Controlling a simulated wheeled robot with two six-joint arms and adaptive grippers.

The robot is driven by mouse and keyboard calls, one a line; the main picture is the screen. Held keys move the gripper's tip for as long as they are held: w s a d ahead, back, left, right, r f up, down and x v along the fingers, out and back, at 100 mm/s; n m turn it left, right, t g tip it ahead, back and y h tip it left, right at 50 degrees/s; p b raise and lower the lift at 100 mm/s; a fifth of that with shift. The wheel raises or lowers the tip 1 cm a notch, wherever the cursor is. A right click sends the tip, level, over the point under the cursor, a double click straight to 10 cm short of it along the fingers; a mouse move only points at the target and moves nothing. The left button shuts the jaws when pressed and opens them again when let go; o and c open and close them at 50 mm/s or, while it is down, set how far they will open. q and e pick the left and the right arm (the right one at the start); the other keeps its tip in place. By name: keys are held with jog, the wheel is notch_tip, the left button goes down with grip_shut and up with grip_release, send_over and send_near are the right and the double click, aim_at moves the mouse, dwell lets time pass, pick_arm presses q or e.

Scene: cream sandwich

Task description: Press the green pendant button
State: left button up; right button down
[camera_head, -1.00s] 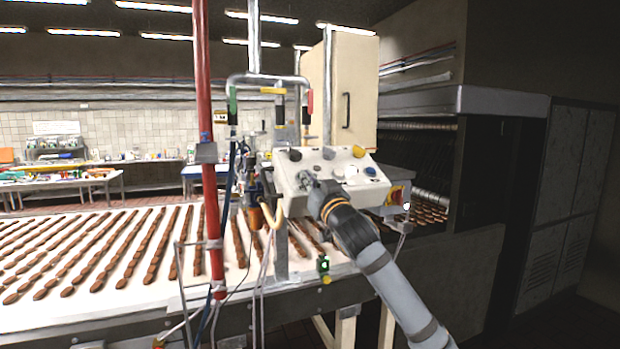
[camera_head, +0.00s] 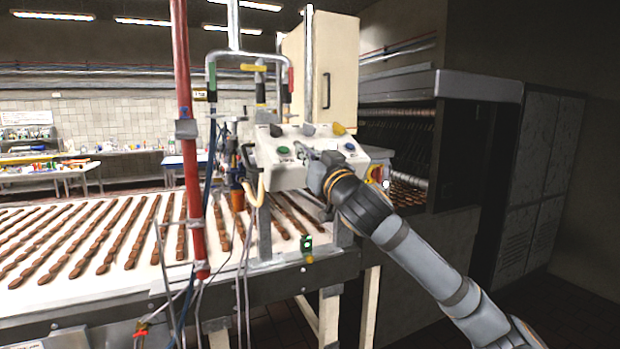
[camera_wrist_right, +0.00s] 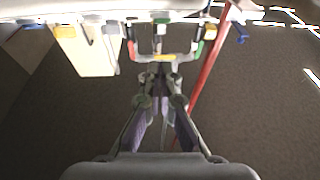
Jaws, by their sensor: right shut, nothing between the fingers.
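The pale control panel (camera_head: 272,176) stands beside the conveyor with several coloured buttons and knobs. Its green button (camera_head: 283,150) is on the left part of the face and uncovered. My right gripper (camera_head: 312,164) is in front of the panel, right of and slightly below the green button in the picture. Its fingers hide part of the face; I cannot tell if they touch it. In the right wrist view the gripper (camera_wrist_right: 160,77) is shut and empty, with the panel edge along the top. My left gripper is not in view.
A small box with a green face (camera_head: 306,243) hangs at the conveyor's edge. A red post (camera_head: 190,150) and a pipe frame with coloured handles (camera_head: 252,68) stand nearby. A blue button (camera_head: 350,147) and yellow knob (camera_head: 338,128) are on the panel's right side.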

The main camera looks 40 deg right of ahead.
pick_arm(q)
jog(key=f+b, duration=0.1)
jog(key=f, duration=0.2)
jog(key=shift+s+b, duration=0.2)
jog(key=shift+b, duration=0.15)
pick_arm(e)
jog(key=s, duration=0.3)
jog(key=shift+a, duration=0.35)
jog(key=shift+s+a, duration=0.1)
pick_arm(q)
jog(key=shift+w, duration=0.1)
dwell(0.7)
